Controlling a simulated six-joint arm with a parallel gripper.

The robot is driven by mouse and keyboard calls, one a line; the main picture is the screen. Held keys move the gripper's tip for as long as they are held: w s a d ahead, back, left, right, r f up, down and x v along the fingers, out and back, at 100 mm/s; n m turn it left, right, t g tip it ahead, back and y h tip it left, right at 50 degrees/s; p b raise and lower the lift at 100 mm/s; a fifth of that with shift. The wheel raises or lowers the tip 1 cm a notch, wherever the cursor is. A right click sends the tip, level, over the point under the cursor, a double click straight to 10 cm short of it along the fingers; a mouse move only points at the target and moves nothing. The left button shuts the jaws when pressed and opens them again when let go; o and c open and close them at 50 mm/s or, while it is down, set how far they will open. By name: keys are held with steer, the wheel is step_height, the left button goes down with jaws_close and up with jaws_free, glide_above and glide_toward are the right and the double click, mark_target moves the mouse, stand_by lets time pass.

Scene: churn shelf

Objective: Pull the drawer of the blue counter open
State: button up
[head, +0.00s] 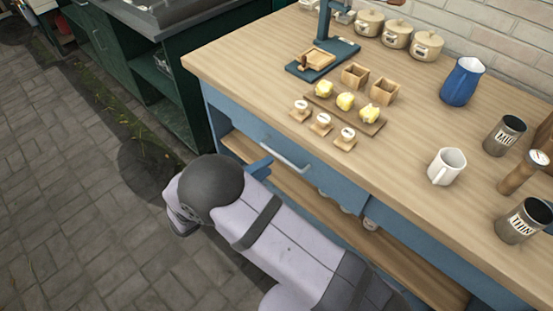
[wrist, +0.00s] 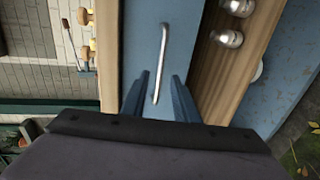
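The blue counter (head: 215,98) has a wooden top and a blue drawer front (head: 325,170) under its edge, which looks closed. A pale metal bar handle (head: 285,156) runs along the drawer front. In the wrist view the handle (wrist: 163,50) appears as a long silver bar on the blue front (wrist: 186,38). My gripper (wrist: 161,76) is open, its two blue fingers on either side of the handle's near part in the picture. I cannot tell whether the fingertips reach around the bar. In the head view one blue finger (head: 258,166) shows just left of the handle.
A lower shelf (head: 285,182) holds jars. Paved floor (head: 75,185) is clear at left.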

mark_target(280, 158)
steer(key=shift+p+x, duration=0.4)
steer(key=shift+x, duration=2.45)
steer(key=shift+c, duration=0.3)
jaws_close()
